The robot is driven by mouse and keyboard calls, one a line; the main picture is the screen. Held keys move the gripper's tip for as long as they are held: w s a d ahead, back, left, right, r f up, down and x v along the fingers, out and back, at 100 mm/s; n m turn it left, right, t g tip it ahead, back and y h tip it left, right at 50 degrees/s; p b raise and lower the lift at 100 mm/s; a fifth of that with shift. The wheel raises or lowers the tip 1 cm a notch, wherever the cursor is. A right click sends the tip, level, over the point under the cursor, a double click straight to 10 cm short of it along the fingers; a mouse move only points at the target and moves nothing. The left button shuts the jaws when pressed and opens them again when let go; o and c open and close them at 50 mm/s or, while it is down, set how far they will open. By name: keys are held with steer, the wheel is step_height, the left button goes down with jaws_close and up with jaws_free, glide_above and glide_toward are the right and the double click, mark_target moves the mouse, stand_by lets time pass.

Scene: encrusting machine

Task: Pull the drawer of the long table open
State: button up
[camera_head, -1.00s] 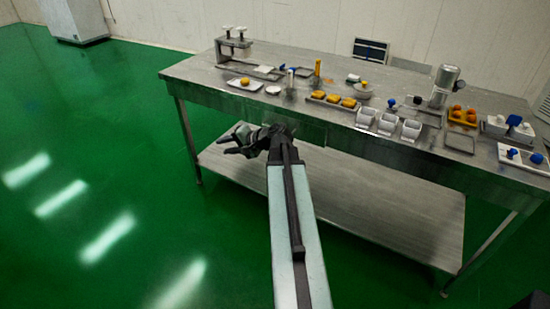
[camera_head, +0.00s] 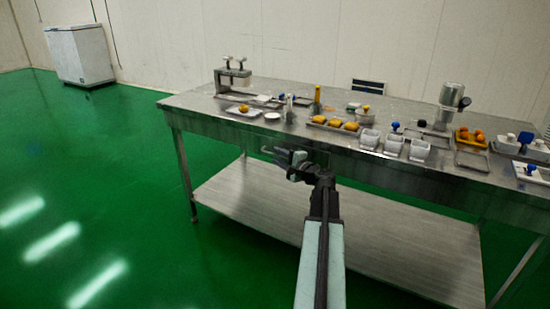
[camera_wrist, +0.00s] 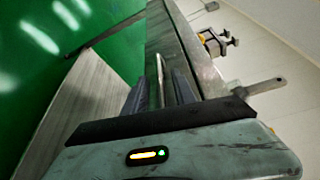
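The long steel table (camera_head: 205,124) stands across the head view, and its front edge runs up the wrist view (camera_wrist: 167,38). The drawer's outline in its front cannot be made out clearly. My gripper (camera_head: 277,157) is just in front of the table's front, below the tabletop, left of the middle. In the wrist view its two dark fingers stand apart, with a thin pale bar (camera_wrist: 160,67) between them that looks like a handle. I cannot tell whether the fingers touch it.
The tabletop holds trays of orange-yellow pieces (camera_head: 333,124), white cups (camera_head: 393,144), a clamp-like stand (camera_head: 232,76) and a grey cylindrical device (camera_head: 449,106). A lower shelf (camera_head: 250,190) runs under the table. Green floor (camera_head: 90,190) is clear to the left; a white chest (camera_head: 80,54) stands far back.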

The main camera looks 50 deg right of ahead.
steer(key=shift+w+d, duration=0.15)
steer(key=shift+w, duration=0.7)
jaws_close()
stand_by(0.7)
